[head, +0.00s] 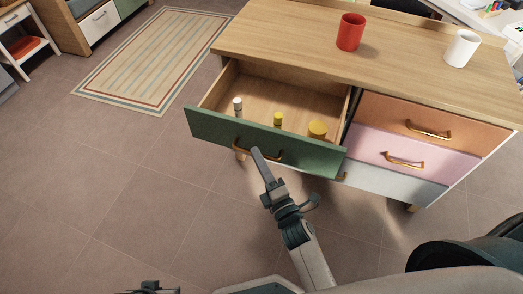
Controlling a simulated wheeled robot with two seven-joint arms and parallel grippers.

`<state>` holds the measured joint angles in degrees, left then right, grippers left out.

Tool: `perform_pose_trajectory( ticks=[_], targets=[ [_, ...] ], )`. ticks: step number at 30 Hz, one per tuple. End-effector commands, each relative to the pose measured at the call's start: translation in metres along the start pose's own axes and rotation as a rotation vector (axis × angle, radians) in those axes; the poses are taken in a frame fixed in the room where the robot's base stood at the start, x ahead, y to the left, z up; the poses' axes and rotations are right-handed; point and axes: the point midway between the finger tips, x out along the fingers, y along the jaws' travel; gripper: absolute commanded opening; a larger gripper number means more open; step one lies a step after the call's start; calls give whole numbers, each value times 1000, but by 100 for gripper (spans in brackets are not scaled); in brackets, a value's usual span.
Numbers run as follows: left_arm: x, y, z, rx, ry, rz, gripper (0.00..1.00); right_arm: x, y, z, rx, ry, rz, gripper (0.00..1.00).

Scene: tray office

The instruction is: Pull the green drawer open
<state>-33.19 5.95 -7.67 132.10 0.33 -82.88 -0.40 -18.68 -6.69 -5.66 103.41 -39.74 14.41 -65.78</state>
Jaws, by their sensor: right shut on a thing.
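The green drawer (215,129) is pulled well out of the left side of the wooden cabinet, and its inside shows. Its brass handle (274,156) is on the front face, partly hidden by my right gripper (257,153). My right gripper reaches up from below and is shut on the handle. In the drawer stand a white-topped item (238,107), a small yellow-topped item (278,119) and a wider yellow item (317,129). A dark part at the bottom edge may be my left gripper (150,288); its fingers cannot be made out.
A red mug (350,32) and a white mug (462,48) stand on the cabinet top (285,35). Orange (385,115), pink (375,148) and white (395,180) drawers at the right are shut. The floor before the green drawer is clear; a striped rug (150,60) lies at the back left.

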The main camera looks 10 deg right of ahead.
Motion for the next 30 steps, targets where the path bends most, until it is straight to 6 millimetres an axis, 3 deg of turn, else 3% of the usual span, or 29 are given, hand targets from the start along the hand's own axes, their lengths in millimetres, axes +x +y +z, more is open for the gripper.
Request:
perform_pose_trajectory(
  ticks=[12, 13, 15, 30],
  targets=[
    [-2, 1, -3, 1, 10, 1, 31, -2, -1, -1, -1, 0, -2, 0],
    [-2, 1, -4, 1, 11, 2, 31, -2, -1, -1, 0, 0, -2, 14],
    [-2, 1, -4, 1, 12, 2, 31, -2, -1, -1, 0, 0, -2, 28],
    [-1, 2, -4, 2, 13, 4, 31, -10, 0, -2, 0, 0, -1, 28]
  ],
)
